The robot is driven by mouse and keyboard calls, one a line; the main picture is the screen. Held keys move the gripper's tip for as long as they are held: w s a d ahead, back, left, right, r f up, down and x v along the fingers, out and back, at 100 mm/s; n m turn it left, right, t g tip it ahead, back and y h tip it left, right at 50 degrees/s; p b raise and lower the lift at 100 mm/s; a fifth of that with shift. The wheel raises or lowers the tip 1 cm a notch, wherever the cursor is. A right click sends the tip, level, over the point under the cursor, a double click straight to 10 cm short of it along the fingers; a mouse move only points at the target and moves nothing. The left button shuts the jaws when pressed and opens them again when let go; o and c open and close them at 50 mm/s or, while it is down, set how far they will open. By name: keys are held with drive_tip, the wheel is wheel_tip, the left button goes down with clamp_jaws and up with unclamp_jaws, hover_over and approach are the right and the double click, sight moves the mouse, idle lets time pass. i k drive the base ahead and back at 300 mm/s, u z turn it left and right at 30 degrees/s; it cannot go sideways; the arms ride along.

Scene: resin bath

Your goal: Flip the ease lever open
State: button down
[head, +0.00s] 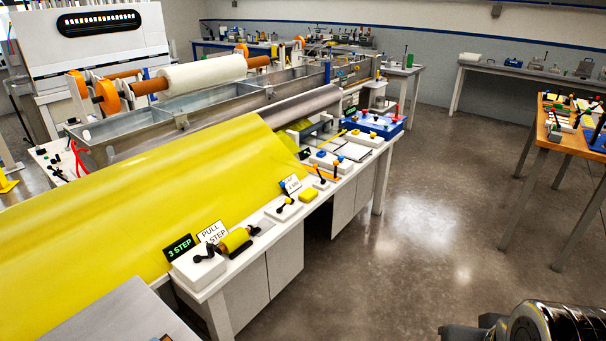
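I cannot tell for sure which control is the ease lever; the small signs are mostly too small to read. A white box with a black-knobbed lever (284,206) sits on the front edge of the white bench, by a small white sign (290,184). Another white box with a black lever (203,256) stands nearer, by the green "3 STEP" sign (179,247) and a "PULL" sign (212,234). Orange and black levers (321,175) stand farther along. Part of my arm, chrome and dark, shows at the bottom right; no gripper fingers can be made out.
A wide yellow sheet (150,190) slopes over the bench beside a long metal trough (215,108). A yellow roll (235,239) lies at the bench's near end. A wooden table (565,120) stands at right. The grey floor (430,220) between is clear.

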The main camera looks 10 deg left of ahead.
sight(282, 184)
drive_tip(key=u, duration=0.1)
drive_tip(key=i, duration=1.6)
drive_tip(key=u, duration=0.75)
drive_tip(key=i, duration=0.85)
drive_tip(key=u, duration=0.6)
drive_tip(key=i, duration=0.55)
drive_tip(key=u, duration=0.2)
